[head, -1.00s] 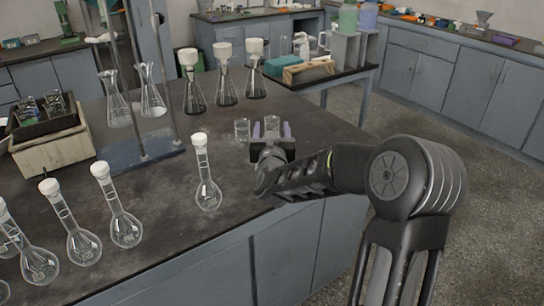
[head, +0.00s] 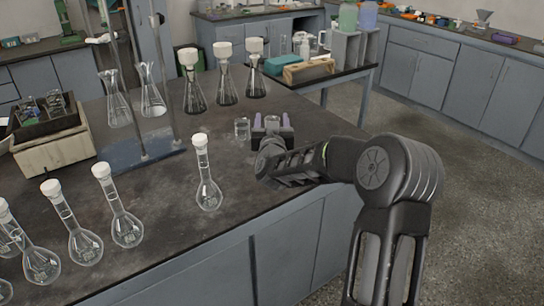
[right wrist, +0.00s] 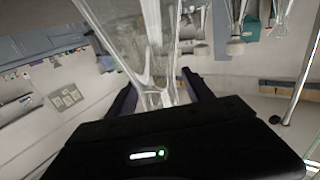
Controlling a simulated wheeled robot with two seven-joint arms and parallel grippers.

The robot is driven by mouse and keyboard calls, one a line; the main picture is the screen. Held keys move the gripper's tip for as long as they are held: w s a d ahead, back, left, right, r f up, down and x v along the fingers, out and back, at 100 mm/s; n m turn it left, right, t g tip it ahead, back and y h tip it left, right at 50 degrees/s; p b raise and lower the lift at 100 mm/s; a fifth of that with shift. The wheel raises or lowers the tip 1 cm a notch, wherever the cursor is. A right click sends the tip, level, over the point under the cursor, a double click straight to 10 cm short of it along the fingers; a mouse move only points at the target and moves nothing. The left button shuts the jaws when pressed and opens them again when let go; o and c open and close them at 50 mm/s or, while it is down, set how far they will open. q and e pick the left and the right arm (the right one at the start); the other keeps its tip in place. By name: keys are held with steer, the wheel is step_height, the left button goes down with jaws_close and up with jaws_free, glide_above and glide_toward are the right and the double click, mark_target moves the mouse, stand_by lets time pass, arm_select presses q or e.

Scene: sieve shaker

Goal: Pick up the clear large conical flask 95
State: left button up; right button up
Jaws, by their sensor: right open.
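Two clear, open conical flasks stand on the dark bench in the head view, one at the left (head: 116,108) and one beside it (head: 152,96), behind a metal stand. No number 95 is readable. My right gripper (head: 272,121) is open, low over the bench's right part, its fingers pointing away. A small clear glass vessel (head: 241,128) stands just left of it, and another piece of clear glass shows between its fingers. In the right wrist view, clear glass (right wrist: 155,60) shows between and beyond the open fingers (right wrist: 160,88); I cannot tell whether they touch. My left gripper is not in view.
Three white-topped flasks (head: 227,90) with dark contents stand behind. A white-stoppered round flask (head: 208,190) stands nearer, left of my right arm; several more line the left front. The stand (head: 140,150) rises mid-left, beside a tray box (head: 52,152).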

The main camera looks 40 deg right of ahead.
steer(key=shift+c, duration=0.4)
jaws_close()
stand_by(0.9)
